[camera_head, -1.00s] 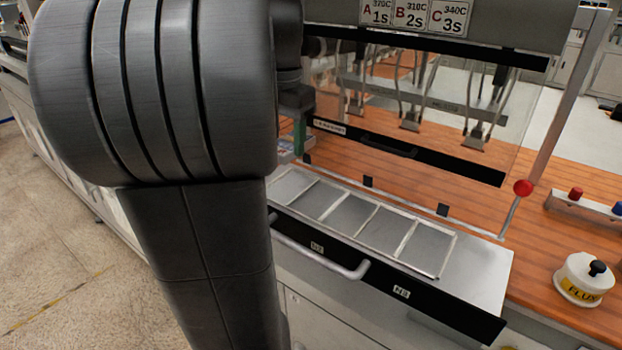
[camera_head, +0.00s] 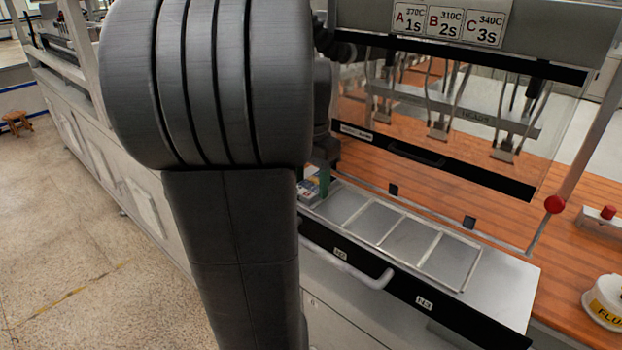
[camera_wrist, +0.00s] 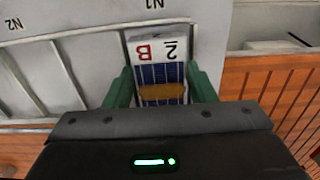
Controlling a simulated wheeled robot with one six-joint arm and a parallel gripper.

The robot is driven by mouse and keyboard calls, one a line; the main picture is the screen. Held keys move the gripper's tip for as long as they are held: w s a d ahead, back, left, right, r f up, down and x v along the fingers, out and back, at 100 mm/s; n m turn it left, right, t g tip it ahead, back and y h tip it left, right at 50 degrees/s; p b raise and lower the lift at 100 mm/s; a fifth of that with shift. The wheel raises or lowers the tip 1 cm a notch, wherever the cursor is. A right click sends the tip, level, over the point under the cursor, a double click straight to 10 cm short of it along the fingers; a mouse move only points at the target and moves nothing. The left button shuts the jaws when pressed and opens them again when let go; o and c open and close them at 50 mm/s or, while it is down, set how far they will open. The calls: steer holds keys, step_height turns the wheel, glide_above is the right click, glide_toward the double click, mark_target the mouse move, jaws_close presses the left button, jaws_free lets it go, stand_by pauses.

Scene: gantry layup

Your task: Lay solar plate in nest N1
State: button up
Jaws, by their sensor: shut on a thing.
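The solar plate (camera_wrist: 161,74) is blue with thin pale lines, a brown-gold strip and a white end marked B and 2. My gripper (camera_wrist: 161,88) is shut on it, one green finger on each side. In the wrist view the plate covers the end of the nest row, directly by the N1 label (camera_wrist: 154,4). I cannot tell whether it touches the nest floor. In the head view my arm hides most of the gripper, and only a bit of the plate (camera_head: 309,188) shows. The grey nest tray (camera_head: 498,270) has empty framed nests toward N2 (camera_head: 340,254) and N3 (camera_head: 424,302).
A handle bar (camera_head: 345,268) runs along the tray's front. A clear hood (camera_head: 450,120) with hanging heads stands raised behind the tray. A red knob (camera_head: 555,204) and a white flux pot (camera_head: 606,300) are at the right. The floor at left is mostly open.

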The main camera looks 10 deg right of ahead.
mark_target(311, 186)
steer(key=shift+f, duration=0.2)
steer(key=o, duration=0.9)
steer(key=shift+s+a, duration=0.1)
steer(key=shift+o, duration=1)
steer(key=shift+f, duration=0.1)
steer(key=shift+a+f, duration=0.1)
step_height(311, 186, up, 13)
steer(key=shift+d, duration=0.2)
